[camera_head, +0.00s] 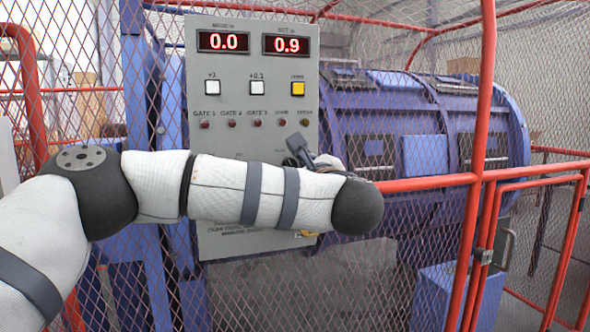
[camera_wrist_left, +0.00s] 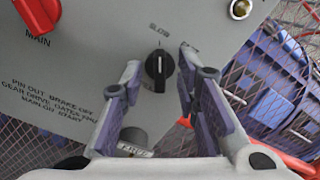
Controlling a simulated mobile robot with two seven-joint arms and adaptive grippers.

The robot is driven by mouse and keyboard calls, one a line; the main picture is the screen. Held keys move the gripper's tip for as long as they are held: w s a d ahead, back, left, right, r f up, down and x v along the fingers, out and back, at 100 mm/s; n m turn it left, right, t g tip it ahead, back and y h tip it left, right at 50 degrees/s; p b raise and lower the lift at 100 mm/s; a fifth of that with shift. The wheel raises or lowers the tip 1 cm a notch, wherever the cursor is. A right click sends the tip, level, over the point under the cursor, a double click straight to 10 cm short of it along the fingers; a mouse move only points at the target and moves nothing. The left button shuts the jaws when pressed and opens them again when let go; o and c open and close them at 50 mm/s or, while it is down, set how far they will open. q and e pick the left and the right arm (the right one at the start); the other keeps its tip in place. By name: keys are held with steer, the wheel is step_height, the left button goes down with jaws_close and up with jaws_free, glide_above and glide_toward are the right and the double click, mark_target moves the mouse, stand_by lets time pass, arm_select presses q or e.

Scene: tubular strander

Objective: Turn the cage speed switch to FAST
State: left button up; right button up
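The cage speed switch (camera_wrist_left: 159,70) is a black knob with a white pointer line on the grey panel (camera_wrist_left: 95,60) in the left wrist view. The line points up the picture, towards the SLOW label (camera_wrist_left: 159,28). Another label to the right of the knob is partly covered by a finger and unreadable. My left gripper (camera_wrist_left: 162,64) is open, with one finger on each side of the knob and visible gaps to it. In the head view my left arm crosses in front of the panel (camera_head: 225,60) and hides the switch. My right gripper is in neither view.
A grey cylinder (camera_wrist_left: 133,137) shows low between the fingers. Displays read 0.0 (camera_head: 223,41) and 0.9 (camera_head: 287,45). A red rail (camera_head: 425,183) and mesh fence stand right of the panel.

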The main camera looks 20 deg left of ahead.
arm_select(q)
jaws_close()
steer(key=m, duration=1.1)
steer(key=shift+f+m, duration=0.1)
steer(key=shift+m, duration=0.3)
stand_by(0.6)
jaws_free()
steer(key=shift+s+d, duration=0.1)
